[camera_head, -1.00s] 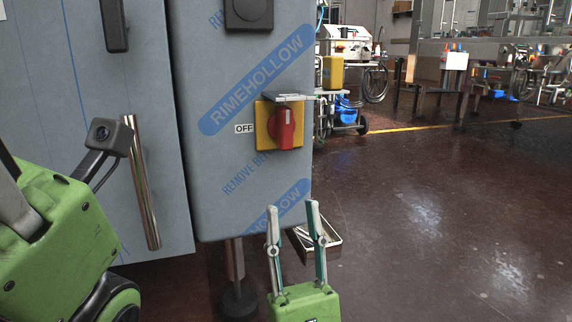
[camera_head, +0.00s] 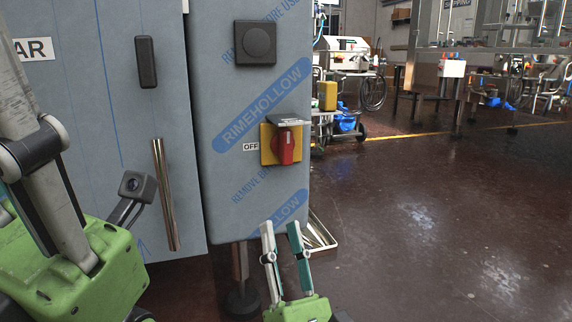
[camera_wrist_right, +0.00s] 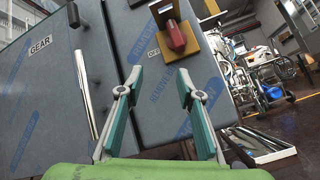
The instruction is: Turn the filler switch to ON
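The red rotary switch (camera_head: 284,146) sits on a yellow plate (camera_head: 267,157) on the grey filler cabinet (camera_head: 225,190), with a small grey ledge above it. An OFF label (camera_head: 251,147) is on its left. The red switch also shows in the right wrist view (camera_wrist_right: 174,37), ahead of the fingers. My right gripper (camera_head: 281,228) is below the switch, apart from it, open and empty with fingers pointing up; it also shows in the right wrist view (camera_wrist_right: 159,82). My left arm is at the left edge of the head view; its fingertips are not in view.
A metal door handle (camera_head: 165,195) and a black latch (camera_head: 146,62) are on the cabinet door. A black round knob (camera_head: 255,43) is above the switch. A tray (camera_head: 321,232) lies on the floor behind my right gripper. Open floor extends to the right.

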